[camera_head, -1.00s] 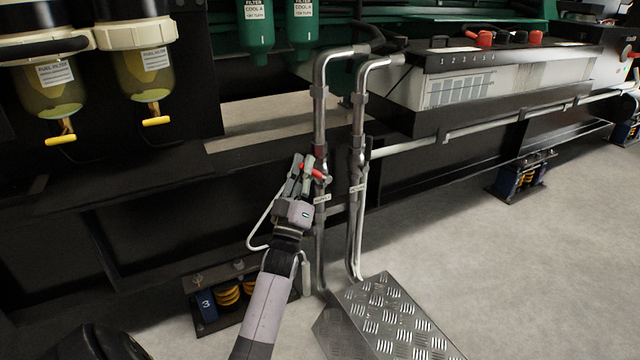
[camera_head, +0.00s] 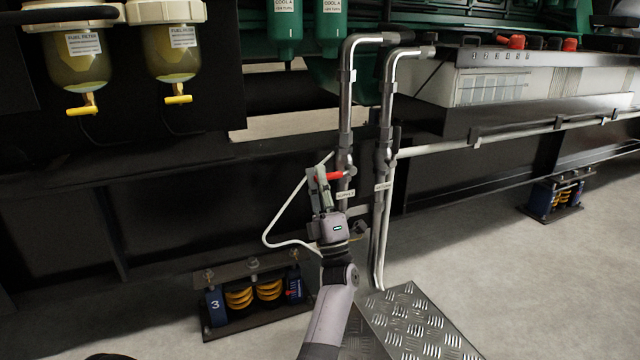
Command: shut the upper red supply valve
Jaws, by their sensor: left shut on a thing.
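The red valve handle (camera_head: 329,176) sits on the left one of two upright grey pipes (camera_head: 346,125), above a small white tag (camera_head: 346,194). The handle reaches left from the pipe and lies nearly level, crosswise to it. My left gripper (camera_head: 320,177) comes up from below and is shut on the red handle, its fingers hiding part of it. The valve body behind the handle shows only in part. My right gripper is not in view.
A second upright pipe (camera_head: 386,130) with its own tag stands close on the right. A thin white hose (camera_head: 268,235) loops left of my gripper. A chequered metal step (camera_head: 420,325) stands below. Two fuel filters (camera_head: 178,50) hang upper left. Open floor lies right.

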